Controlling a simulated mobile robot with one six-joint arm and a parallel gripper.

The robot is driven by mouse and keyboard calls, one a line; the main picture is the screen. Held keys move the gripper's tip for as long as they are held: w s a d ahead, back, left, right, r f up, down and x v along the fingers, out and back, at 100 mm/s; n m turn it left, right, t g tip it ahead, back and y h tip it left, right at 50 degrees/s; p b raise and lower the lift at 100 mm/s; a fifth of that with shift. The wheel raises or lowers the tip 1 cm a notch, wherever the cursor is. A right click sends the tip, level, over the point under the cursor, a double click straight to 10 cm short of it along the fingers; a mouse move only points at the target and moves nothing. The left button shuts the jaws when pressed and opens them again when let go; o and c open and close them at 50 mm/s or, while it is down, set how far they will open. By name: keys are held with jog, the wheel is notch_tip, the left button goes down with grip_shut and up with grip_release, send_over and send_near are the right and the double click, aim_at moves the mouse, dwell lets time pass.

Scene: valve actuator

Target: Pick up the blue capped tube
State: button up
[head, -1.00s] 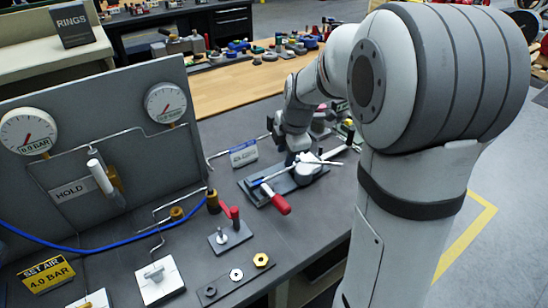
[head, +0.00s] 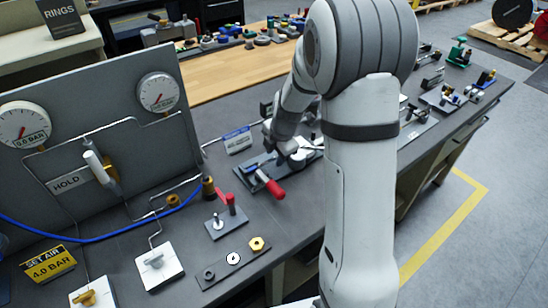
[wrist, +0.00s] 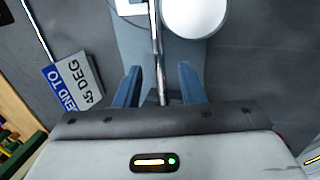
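A thin silver tube (wrist: 157,62) runs lengthwise between the two fingers of my gripper (wrist: 158,84) in the wrist view. The fingers are spread, with a gap on each side of the tube. I see no blue cap on it; its near end is hidden behind the gripper body. In the head view my gripper is low over the tube bender (head: 272,188), which has a red handle, and its fingers are hidden by the arm. A small blue part (head: 251,167) shows on the bender's left, but I cannot tell whether it is the cap.
A "bend to 45 deg" sign (wrist: 74,83) stands close left of the gripper; it also shows in the head view (head: 237,139). A round white disc (wrist: 194,14) lies just ahead. A red toggle clamp (head: 225,212) and a plate with nuts (head: 226,268) are nearer.

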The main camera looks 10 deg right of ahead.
jog(key=shift+c, duration=0.3)
grip_shut()
dwell(0.3)
